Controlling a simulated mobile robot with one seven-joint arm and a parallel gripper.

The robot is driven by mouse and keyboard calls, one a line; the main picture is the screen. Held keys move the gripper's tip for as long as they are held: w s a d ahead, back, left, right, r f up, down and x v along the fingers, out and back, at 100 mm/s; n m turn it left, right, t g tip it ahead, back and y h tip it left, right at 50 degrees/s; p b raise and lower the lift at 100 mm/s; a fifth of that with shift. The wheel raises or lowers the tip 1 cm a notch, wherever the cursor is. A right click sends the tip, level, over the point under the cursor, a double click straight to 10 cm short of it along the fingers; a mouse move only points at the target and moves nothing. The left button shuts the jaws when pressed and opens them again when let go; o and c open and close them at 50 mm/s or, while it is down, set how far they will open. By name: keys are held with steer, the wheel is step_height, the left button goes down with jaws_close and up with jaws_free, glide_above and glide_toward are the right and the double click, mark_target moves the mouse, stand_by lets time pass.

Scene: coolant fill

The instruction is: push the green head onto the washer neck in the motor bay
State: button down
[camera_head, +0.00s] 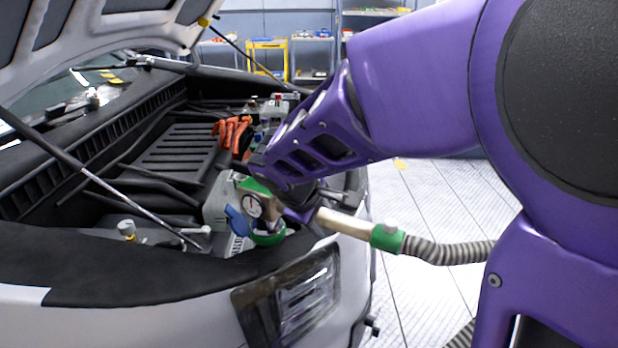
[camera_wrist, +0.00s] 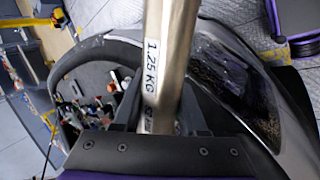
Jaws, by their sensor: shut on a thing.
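The green head (camera_head: 258,190) with its round white dial is over the front right corner of the motor bay. A green ring (camera_head: 268,238) shows at its lower end. Its pale metal tube (camera_head: 345,223) runs right to a green collar and ribbed hose. My gripper (camera_head: 303,203) is shut on this tube, partly hidden by my arm. In the wrist view the tube (camera_wrist: 165,60), marked 1.25 KG, passes between the fingers of my gripper (camera_wrist: 160,118). A blue cap (camera_head: 237,220) stands tilted beside the head. The washer neck is not clearly visible, and I cannot tell whether the head touches it.
The ribbed hose (camera_head: 450,252) trails right past my arm. The raised hood (camera_head: 100,35) and its prop rod (camera_head: 90,175) are at the left. Orange cables (camera_head: 232,132) lie behind the head. The headlight (camera_head: 290,295) is below. Floor (camera_head: 430,200) is clear at the right.

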steer(key=shift+f, duration=0.3)
steer(key=shift+c, duration=1.9)
jaws_free()
